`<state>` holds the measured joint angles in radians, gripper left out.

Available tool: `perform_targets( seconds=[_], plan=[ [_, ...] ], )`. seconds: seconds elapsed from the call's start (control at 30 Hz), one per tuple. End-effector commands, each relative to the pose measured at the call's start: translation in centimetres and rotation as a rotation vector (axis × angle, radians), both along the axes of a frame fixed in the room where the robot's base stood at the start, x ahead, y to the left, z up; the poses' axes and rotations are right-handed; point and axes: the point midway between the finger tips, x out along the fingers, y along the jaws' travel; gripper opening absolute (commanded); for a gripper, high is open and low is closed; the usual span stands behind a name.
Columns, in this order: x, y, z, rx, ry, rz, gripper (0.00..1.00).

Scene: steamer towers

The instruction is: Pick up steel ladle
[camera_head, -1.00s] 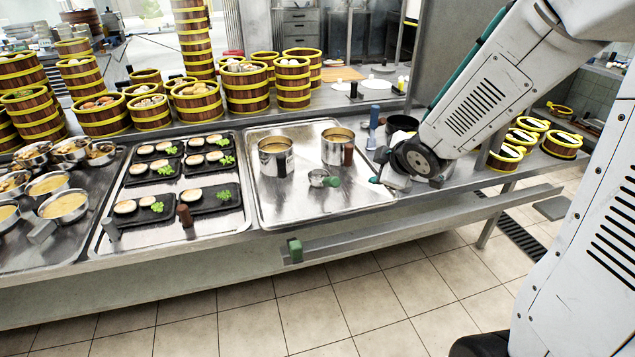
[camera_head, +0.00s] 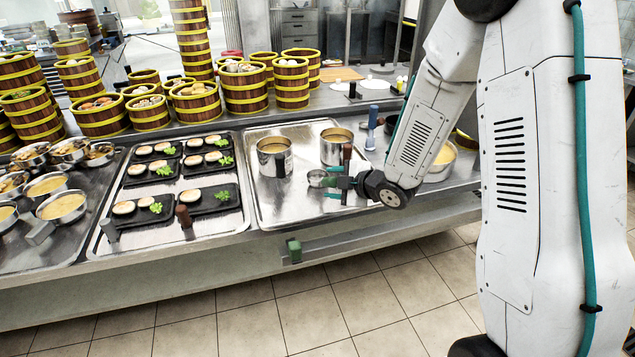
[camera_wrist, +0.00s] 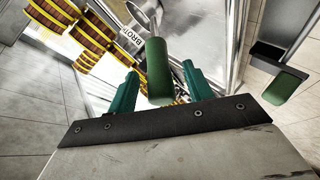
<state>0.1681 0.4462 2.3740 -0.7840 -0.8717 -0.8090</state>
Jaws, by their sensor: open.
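The steel ladle (camera_head: 317,178) has a small round metal bowl and a green handle, and lies on the steel tray (camera_head: 265,213) in front of two pots. In the wrist view its green handle (camera_wrist: 157,68) points toward me between the two green fingers, with the bowl beyond. My gripper (camera_head: 343,186) is low over the tray at the handle end. It also shows in the wrist view (camera_wrist: 160,88), open, with a finger on each side of the handle. I cannot tell whether either finger touches it.
Two metal pots stand behind the ladle, one (camera_head: 274,157) to the left and one (camera_head: 336,147) close behind my gripper. A green-ended handle (camera_head: 294,250) sticks out at the counter's front rail. Trays of dark plates (camera_head: 210,200) lie left; bamboo steamers (camera_head: 247,88) stand behind.

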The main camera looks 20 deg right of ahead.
Motion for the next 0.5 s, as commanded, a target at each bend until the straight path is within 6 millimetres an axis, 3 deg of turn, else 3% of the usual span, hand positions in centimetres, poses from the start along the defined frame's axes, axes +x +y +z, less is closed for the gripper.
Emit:
perform_targets(
  seconds=[0.3, 0.47, 0.5],
  plan=[
    [0.93, 0.44, -0.53, 0.000, 0.000, -0.002, 0.48],
    [0.94, 0.43, -0.51, 0.000, 0.000, -0.002, 0.03],
    [0.93, 0.43, -0.50, 0.000, 0.000, -0.002, 0.00]
  ],
)
